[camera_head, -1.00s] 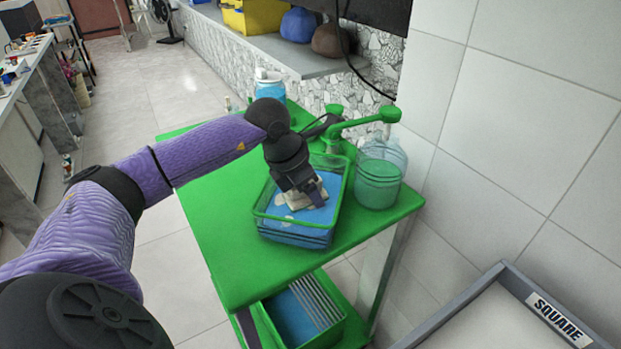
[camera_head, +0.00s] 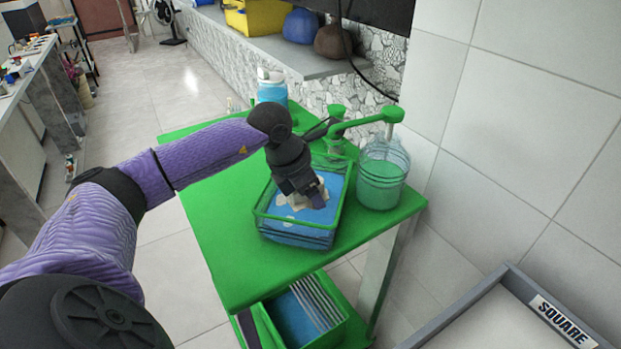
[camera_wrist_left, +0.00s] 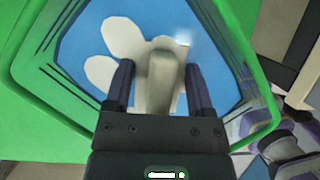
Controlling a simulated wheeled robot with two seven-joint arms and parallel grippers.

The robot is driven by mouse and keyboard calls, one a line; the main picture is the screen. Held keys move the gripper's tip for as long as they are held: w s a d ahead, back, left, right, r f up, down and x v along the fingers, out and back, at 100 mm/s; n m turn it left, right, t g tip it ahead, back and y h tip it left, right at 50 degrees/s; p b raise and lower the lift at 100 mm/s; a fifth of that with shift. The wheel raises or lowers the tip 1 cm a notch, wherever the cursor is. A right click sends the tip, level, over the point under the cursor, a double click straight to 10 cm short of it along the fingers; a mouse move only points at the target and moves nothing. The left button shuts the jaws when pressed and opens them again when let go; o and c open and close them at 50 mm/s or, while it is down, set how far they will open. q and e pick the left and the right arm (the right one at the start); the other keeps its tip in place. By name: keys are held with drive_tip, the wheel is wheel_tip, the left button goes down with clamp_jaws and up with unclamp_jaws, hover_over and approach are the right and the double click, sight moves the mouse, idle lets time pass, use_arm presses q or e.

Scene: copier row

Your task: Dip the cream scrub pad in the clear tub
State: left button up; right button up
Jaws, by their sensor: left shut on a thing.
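The clear tub (camera_head: 259,219) has a green rim and see-through walls and holds blue liquid. It stands on the green cart and also fills much of the left wrist view (camera_wrist_left: 52,128). My left gripper (camera_head: 311,201) points down inside the tub's rim. It is shut on the cream scrub pad (camera_head: 318,189), gripping its raised middle. In the left wrist view the pad (camera_wrist_left: 160,85) sits between the two fingers at the blue surface. How deep its underside lies is hidden. My right gripper is not in view.
A clear pump jug (camera_head: 382,172) with green liquid stands right of the tub, its green spout arm reaching over the back. A blue bottle (camera_head: 271,91) stands at the back. The cart top (camera_head: 215,215) is bare on the left. A tiled wall (camera_head: 500,140) is close on the right.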

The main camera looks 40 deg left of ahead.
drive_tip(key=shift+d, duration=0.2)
use_arm(q)
drive_tip(key=shift+r, duration=0.15)
wheel_tip(320, 180, up, 10)
drive_tip(key=p, duration=0.8)
drive_tip(key=shift+r+p, duration=0.25)
drive_tip(key=shift+p, duration=0.15)
drive_tip(key=shift+r, duration=0.25)
drive_tip(key=shift+f, duration=0.15)
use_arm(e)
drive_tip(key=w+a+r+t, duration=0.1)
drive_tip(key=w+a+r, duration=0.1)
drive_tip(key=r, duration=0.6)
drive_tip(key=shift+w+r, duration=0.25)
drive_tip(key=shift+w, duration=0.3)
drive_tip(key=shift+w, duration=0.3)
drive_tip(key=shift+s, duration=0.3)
